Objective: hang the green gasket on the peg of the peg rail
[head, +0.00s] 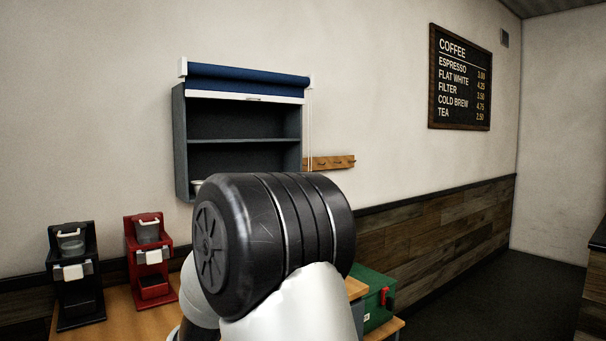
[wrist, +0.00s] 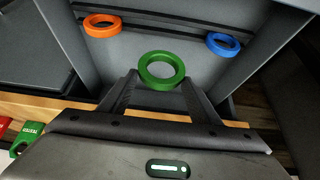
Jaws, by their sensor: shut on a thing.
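The green gasket (wrist: 160,86) is a flat ring at the fingertips of my gripper (wrist: 161,80) in the wrist view. My gripper is shut on it, and the ring sticks out ahead of the fingers. In the head view my own dark arm joint hides the gripper and gasket. The wooden peg rail (head: 341,162) is on the wall, right of the wall cabinet, with small dark pegs. The arm stands in front of and below it in the picture. The rail is not clearly seen in the wrist view.
An orange ring (wrist: 88,28) and a blue ring (wrist: 211,43) lie on grey surfaces beyond the gripper. The dark cabinet (head: 179,145) has a blue roller blind (head: 247,78). Black (head: 80,304) and red (head: 134,256) brewers and a green box (head: 376,288) stand below.

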